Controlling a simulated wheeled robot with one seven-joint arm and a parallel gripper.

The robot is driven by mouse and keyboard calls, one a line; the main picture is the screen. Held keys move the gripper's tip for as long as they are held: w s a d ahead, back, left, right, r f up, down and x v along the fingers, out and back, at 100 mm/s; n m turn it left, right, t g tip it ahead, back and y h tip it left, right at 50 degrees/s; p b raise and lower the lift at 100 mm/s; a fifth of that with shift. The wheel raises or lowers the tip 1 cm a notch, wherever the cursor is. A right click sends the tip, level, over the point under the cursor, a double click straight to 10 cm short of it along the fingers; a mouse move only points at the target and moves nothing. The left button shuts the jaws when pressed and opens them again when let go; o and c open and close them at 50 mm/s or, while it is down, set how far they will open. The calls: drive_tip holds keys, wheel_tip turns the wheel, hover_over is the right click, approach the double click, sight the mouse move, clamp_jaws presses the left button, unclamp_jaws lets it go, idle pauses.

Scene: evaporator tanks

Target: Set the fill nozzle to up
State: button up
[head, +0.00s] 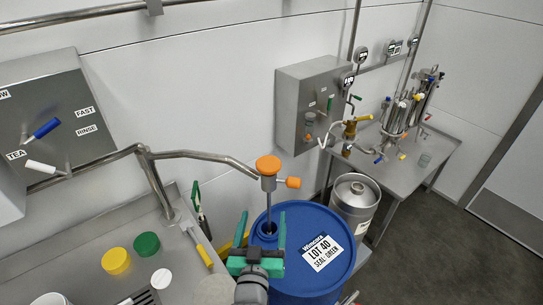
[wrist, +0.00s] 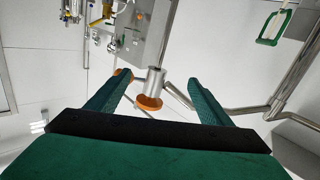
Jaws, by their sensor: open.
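The fill nozzle (head: 268,180) is a grey metal body with an orange cap (head: 268,164) and an orange side handle (head: 293,183) pointing right. It hangs from a pipe, with its thin spout down at the opening of the blue drum (head: 310,215). My gripper (head: 262,211) is open, with green fingers, low in front of the nozzle. In the wrist view my gripper (wrist: 160,78) has the nozzle (wrist: 154,82) showing between its fingers, apparently beyond them. The orange handle (wrist: 122,74) shows near the left fingertip, partly hidden; contact cannot be told.
The bent pipe (head: 205,155) runs left from the nozzle above a steel counter (head: 65,258) with yellow (head: 116,261) and green (head: 147,244) lids. A lever box (head: 60,120) is on the left wall. A steel keg (head: 356,198) stands behind the drum. Open floor lies right.

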sight(266, 172)
drive_tip(key=w+r+m, duration=0.1)
drive_tip(key=w+r, duration=0.1)
drive_tip(key=r, duration=0.1)
drive_tip(key=w+r+h, duration=0.1)
drive_tip(key=r, duration=0.3)
drive_tip(key=w+r+m+h, duration=0.1)
drive_tip(key=w+r, duration=0.1)
drive_tip(key=r, duration=0.1)
drive_tip(key=shift+w+r+m, duration=0.2)
drive_tip(key=shift+w+m, duration=0.1)
drive_tip(key=x, duration=1)
drive_tip(key=shift+w+d, duration=0.15)
drive_tip(key=shift+w, duration=0.2)
drive_tip(key=shift+r, duration=0.15)
